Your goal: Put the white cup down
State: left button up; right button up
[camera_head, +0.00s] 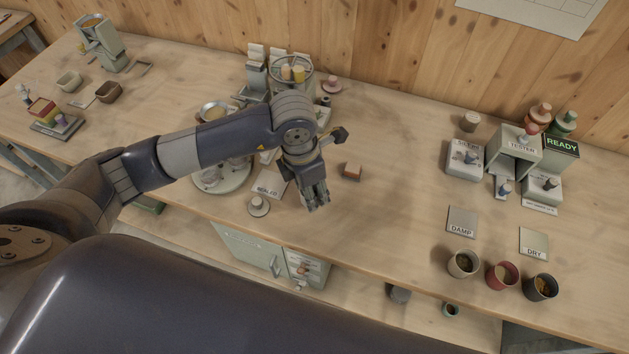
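A white cup (463,264) with dark contents stands upright on the bench at the front right, left of a red cup (502,275) and a dark cup (540,288). No gripper touches it. My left gripper (318,203) points down over the middle of the bench, well to the left of the white cup. Its fingertips are small and seen from above, so I cannot tell whether they are open or shut. No cup shows in it. My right gripper is not in view.
A DAMP plate (462,222) and a DRY plate (534,243) lie behind the cups. A tester (515,152) with a READY sign stands further back. A small reddish block (352,171) lies near my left gripper. The bench between gripper and cups is clear.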

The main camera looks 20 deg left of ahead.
aim_at(314, 188)
pick_arm(q)
jog(key=shift+w, duration=0.9)
jog(key=shift+w+a+p, duration=0.1)
jog(key=shift+w+p, duration=0.35)
jog(key=shift+w, duration=0.1)
notch_tip(314, 188, down, 3)
jog(key=shift+s+r+p, duration=0.1)
jog(key=shift+p, duration=0.6)
jog(key=shift+f, duration=0.65)
jog(key=o, duration=0.9)
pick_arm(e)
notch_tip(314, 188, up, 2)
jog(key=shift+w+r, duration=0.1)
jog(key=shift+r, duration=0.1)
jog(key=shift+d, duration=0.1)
